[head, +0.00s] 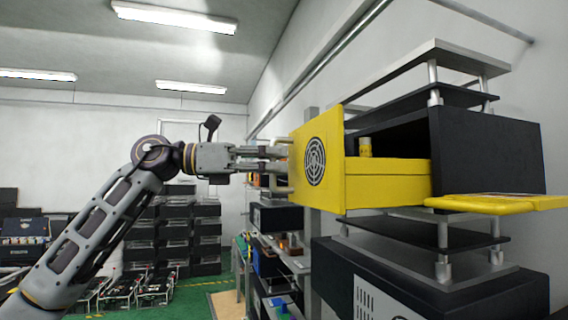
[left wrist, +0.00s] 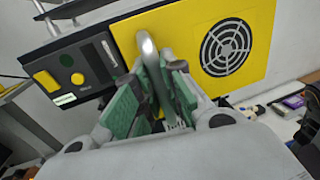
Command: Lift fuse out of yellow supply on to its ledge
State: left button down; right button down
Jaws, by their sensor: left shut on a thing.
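The yellow supply is a drawer-like unit (head: 388,186) slid part way out of a dark housing (head: 490,150). Its yellow front panel with a round fan grille (head: 315,162) also shows in the left wrist view (left wrist: 247,25). The fuse (head: 364,147) looks like a small yellow cylinder standing upright inside the drawer, its lower part hidden by the side wall. A yellow ledge (head: 500,203) sticks out at the housing's side. My left gripper (head: 280,160) is shut on the front panel's metal handle (left wrist: 147,48). My right gripper is not in view.
Shelves with boxes and small parts (head: 285,250) stand below and behind the drawer. Dark plates on posts lie above and below the housing. A dark control panel with a yellow knob (left wrist: 47,81) is beside the front panel. Black crates (head: 190,235) stand farther back.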

pick_arm(q)
jog(key=shift+a, duration=0.3)
jog(key=c, duration=1.9)
grip_release()
jog(key=o, duration=0.4)
jog(key=shift+s+a, duration=0.15)
jog(key=shift+a, duration=0.15)
jog(key=shift+d, duration=0.15)
